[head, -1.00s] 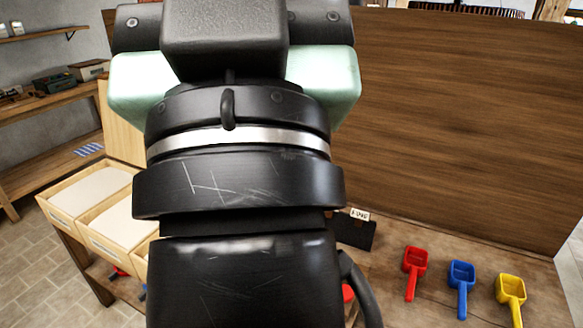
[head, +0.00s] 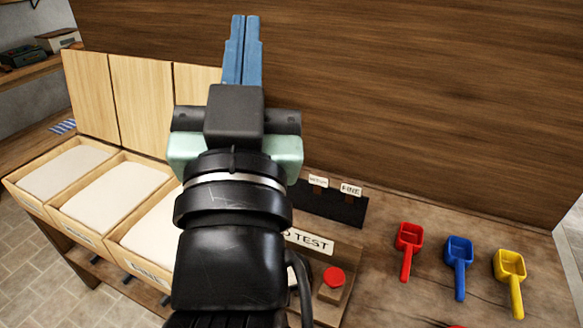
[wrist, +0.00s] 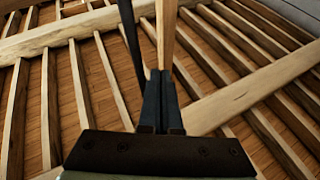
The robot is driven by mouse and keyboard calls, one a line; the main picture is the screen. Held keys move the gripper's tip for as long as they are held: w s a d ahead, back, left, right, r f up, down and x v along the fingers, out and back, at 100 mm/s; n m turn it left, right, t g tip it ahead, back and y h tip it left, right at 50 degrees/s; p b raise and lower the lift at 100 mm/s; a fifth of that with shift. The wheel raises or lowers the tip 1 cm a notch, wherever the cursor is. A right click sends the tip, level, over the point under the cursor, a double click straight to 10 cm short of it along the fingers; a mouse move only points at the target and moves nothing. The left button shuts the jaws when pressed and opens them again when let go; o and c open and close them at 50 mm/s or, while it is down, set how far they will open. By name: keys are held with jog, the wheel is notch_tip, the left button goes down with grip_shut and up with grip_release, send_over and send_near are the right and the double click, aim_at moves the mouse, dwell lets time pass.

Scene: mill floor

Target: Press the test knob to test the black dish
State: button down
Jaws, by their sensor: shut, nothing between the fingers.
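The test knob (head: 333,277) is a round red button on a small wooden stand at the bottom of the head view, right of my arm. A sign reading "TEST" (head: 308,242) stands behind it, its left part hidden by my arm. My gripper (head: 246,20) is shut and empty, its blue fingers pointing up in front of the brown wooden panel, well above the knob. In the wrist view the closed fingers (wrist: 161,75) point at ceiling beams. I cannot make out a black dish; my arm covers part of the bench.
Red (head: 409,238), blue (head: 459,252) and yellow (head: 509,265) scoops lie on the bench to the right. A black labelled holder (head: 345,210) stands behind the sign. Wooden bins with pale contents (head: 70,172) are at left. The tall wooden panel (head: 420,100) closes the back.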

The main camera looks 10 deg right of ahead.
notch_tip(320, 180, down, 22)
jog(key=w+d+m+g+h+b, duration=0.2)
jog(key=d+g+h+b, duration=0.1)
jog(key=g, duration=0.2)
jog(key=s+d+f+m+g+h+b, duration=0.1)
jog(key=s+d+f+g, duration=0.1)
jog(key=f, duration=0.7)
jog(key=s+d+f+m+g+h+b, duration=0.1)
jog(key=s+d+f+g+b, duration=0.1)
jog(key=f, duration=0.8)
jog(key=shift+s+d+g, duration=0.25)
jog(key=shift+s+g, duration=0.55)
jog(key=shift+s, duration=0.15)
send_over(334, 278)
jog(key=s+a, duration=0.1)
jog(key=s, duration=0.1)
notch_tip(334, 278, down, 2)
jog(key=f, duration=0.3)
jog(key=shift+w+a, duration=0.1)
jog(key=shift+w, duration=0.2)
jog(key=shift+f, duration=0.65)
